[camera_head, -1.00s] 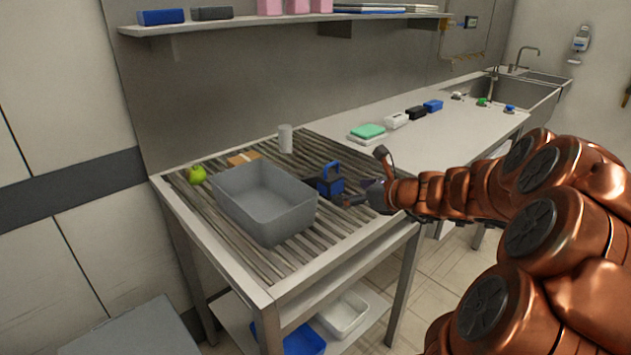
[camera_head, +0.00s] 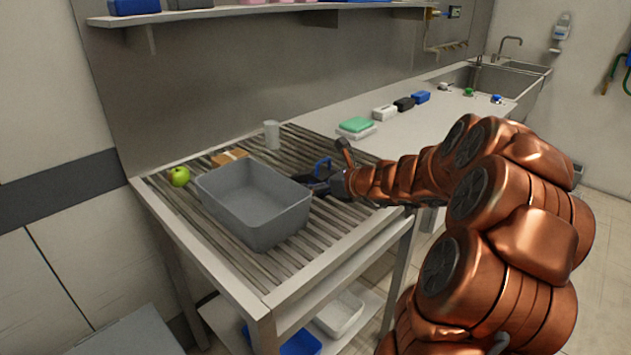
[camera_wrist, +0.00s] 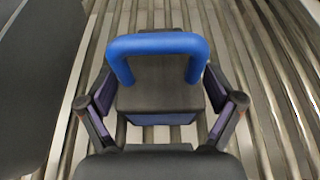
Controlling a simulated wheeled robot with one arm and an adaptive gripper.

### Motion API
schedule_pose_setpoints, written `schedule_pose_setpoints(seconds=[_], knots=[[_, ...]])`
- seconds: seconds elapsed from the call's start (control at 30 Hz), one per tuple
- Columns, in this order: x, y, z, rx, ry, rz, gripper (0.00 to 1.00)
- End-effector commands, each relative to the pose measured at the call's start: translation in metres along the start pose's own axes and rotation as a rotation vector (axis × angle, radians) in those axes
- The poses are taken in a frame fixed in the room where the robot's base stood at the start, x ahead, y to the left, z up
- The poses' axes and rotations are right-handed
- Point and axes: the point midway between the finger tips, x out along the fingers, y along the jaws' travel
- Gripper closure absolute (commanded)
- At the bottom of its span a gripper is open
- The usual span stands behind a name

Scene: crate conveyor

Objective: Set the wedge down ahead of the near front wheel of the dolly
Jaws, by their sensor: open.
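A dark block with a blue loop handle (camera_head: 323,167) stands on the rollers just right of the grey crate. It may be the wedge, but its slope cannot be made out. In the wrist view the block (camera_wrist: 160,97) is between the spread fingers of my gripper (camera_wrist: 160,108), its handle upright. My gripper (camera_head: 318,184) is open, with one finger on each side of the block; whether they touch it I cannot tell. The gripper partly hides the block in the head view. No dolly or wheel is in view.
The grey crate (camera_head: 222,205) sits on the roller conveyor (camera_head: 345,225), and its wall (camera_wrist: 35,85) is close at left in the wrist view. A green apple (camera_head: 179,176), brown item (camera_head: 230,156) and clear cup (camera_head: 272,134) are behind. Rollers in front are clear.

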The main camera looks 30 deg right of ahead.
Motion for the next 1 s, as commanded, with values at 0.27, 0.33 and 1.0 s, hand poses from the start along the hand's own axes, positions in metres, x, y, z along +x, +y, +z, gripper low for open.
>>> schedule_pose_setpoints(seconds=[0.27,0.33,1.0], knots=[[0.0107,-0.0017,0.0010,0.000,-0.002,-0.004,0.08],[0.0106,-0.0017,0.0011,0.000,-0.002,-0.004,0.08],[0.0104,-0.0016,0.0008,-0.001,-0.001,-0.004,0.74]])
